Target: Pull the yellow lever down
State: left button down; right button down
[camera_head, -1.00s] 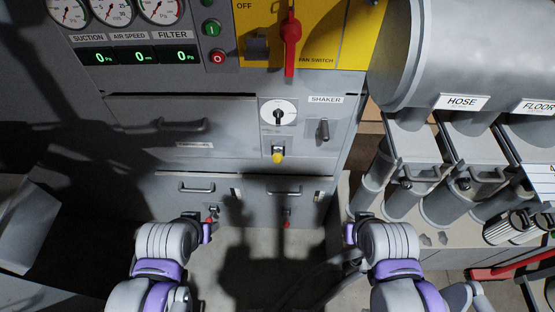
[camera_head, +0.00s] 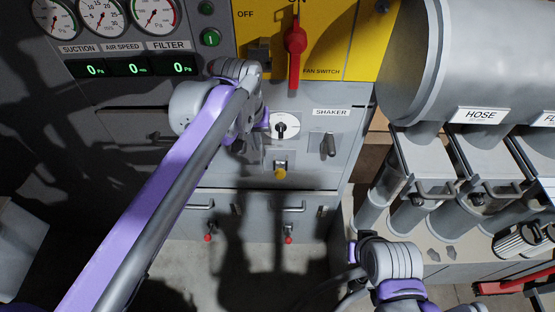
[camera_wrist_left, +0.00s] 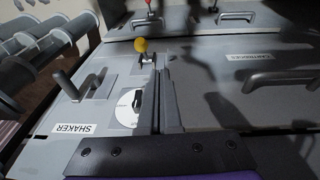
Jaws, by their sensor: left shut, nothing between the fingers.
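The yellow lever is a short lever with a round yellow knob (camera_head: 280,173), set on a small plate below the white dial. The knob also shows in the left wrist view (camera_wrist_left: 141,45), just beyond the fingertips. My left arm reaches up across the head view, and its hand is just left of the dial, up and left of the lever. My left gripper (camera_wrist_left: 159,68) is shut and empty. In the wrist view its fingers overlap the dial's edge and appear apart from the knob. My right gripper (camera_head: 353,250) is low on the right, far from the lever; its fingers are not clear.
The dial (camera_head: 285,126) and grey SHAKER handle (camera_head: 328,145) sit close to the lever. Above is the red fan switch (camera_head: 295,55) on a yellow panel. Drawer handles (camera_head: 287,209) lie below. Grey hose canisters (camera_head: 415,205) stand on the right. Open floor shows below the cabinet.

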pick_arm(q)
jog(key=shift+g, duration=0.4)
jog(key=w+d, duration=0.3)
jog(key=w, duration=0.1)
jog(key=shift+d+r, duration=0.1)
jog(key=shift+d, duration=0.2)
jog(key=shift+s, duration=0.1)
send_over(278, 169)
jog(key=w+a, duration=0.1)
notch_tip(278, 169, down, 10)
jog(key=f, duration=0.2)
jog(key=b, duration=0.1)
jog(key=shift+s+d+f, duration=0.3)
jog(key=shift+s+f, duration=0.1)
jog(key=shift+s+d+f, duration=0.1)
jog(key=shift+s+f, duration=0.05)
jog(key=shift+f, duration=0.25)
jog(key=shift+s+f, duration=0.1)
jog(key=shift+s, duration=0.05)
